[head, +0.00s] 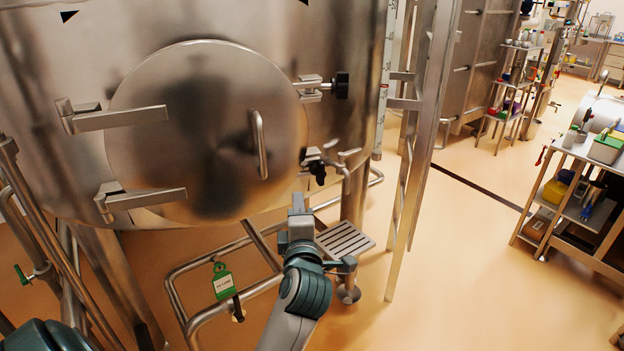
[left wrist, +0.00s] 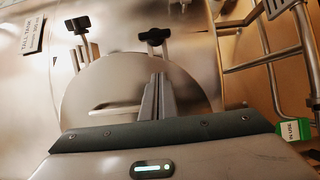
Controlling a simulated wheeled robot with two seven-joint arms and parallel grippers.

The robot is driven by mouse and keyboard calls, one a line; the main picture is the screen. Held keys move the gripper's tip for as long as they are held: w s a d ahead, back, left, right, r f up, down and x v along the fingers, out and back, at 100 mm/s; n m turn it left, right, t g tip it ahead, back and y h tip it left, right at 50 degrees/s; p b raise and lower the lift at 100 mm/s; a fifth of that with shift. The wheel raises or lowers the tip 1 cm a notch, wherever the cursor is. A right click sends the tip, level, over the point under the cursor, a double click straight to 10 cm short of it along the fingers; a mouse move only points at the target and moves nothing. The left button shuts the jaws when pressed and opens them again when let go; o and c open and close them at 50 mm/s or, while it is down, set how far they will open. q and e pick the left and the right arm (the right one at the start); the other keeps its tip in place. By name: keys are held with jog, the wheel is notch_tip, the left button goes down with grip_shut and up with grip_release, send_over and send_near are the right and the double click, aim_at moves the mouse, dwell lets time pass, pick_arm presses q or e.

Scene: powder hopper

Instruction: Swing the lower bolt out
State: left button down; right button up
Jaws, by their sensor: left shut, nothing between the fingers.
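The lower bolt (head: 318,170) is at the lower right edge of the round steel hatch (head: 185,150) in the head view. It has a black knob and sits at a different angle from the upper bolt (head: 325,86), which lies level across the rim. In the left wrist view the lower bolt (left wrist: 153,38) is the one on the right. My left gripper (head: 297,200) is shut and empty, just below and left of the lower bolt. Its fingertips (left wrist: 158,80) point towards the bolt; I cannot tell whether they touch it. My right gripper is not in view.
The hatch has a bar handle (head: 259,145) and two hinge arms on its left. A tubular frame with a green tag (head: 222,284) and a grated step (head: 345,240) lie below. Metal uprights (head: 418,150) stand to the right.

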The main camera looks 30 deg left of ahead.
aim_at(312, 172)
pick_arm(q)
jog(key=p+x, duration=0.2)
jog(key=x, duration=0.6)
jog(key=shift+w+a+r+p, duration=0.15)
jog(key=shift+w+a+p, duration=0.05)
jog(key=shift+w+p, duration=0.1)
jog(key=w+d, duration=0.1)
jog(key=w+d+p, duration=0.1)
jog(key=w, duration=0.1)
jog(key=shift+d, duration=0.25)
jog(key=shift+w+d+f, duration=0.1)
jog(key=shift+w+f, duration=0.05)
jog(key=shift+f, duration=0.05)
